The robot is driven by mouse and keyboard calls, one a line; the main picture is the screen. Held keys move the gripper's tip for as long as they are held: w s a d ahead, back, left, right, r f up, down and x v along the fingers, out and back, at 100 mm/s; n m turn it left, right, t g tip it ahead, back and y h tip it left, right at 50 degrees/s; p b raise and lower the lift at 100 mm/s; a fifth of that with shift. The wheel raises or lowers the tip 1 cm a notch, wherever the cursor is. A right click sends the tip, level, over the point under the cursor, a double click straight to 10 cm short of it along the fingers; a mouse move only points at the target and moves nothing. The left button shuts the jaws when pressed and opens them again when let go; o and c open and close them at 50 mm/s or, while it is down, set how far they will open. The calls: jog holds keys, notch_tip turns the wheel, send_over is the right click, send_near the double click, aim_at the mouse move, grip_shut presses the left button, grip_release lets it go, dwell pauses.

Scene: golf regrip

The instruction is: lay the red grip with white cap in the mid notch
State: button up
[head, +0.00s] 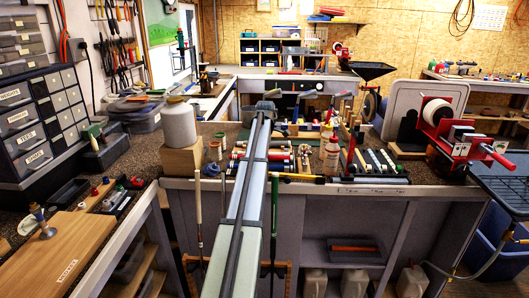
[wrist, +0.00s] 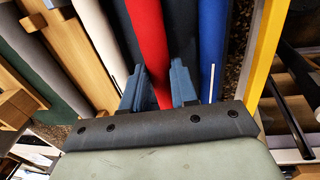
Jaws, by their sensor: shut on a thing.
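In the wrist view, the red grip (wrist: 148,35) runs down from the top edge between the two blue fingers of my gripper (wrist: 157,85), which are shut on it. Its lower end is hidden behind the gripper body, and I see no white cap. A dark grip (wrist: 182,40) is just right of the red one, with a blue grip (wrist: 212,45) beyond it. A pale grip (wrist: 98,45) and dark grips lie to the left. In the head view, my arm hides the fingers and the held grip. I cannot make out the mid notch.
In the wrist view, a yellow bar (wrist: 264,50) stands right of the grips, and wooden pieces (wrist: 52,50) lie left. In the head view, a white jar (head: 178,124) stands left of my arm, a bottle (head: 331,156) right, and a red vise (head: 455,135) farther right.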

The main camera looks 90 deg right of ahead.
jog(key=shift+f, duration=0.55)
dwell(0.6)
jog(key=o, duration=1)
jog(key=r, duration=0.4)
jog(key=a+r, duration=0.1)
jog(key=r, duration=0.8)
jog(key=shift+s+a+r, duration=0.15)
jog(key=shift+a+r, duration=0.1)
jog(key=shift+r, duration=0.1)
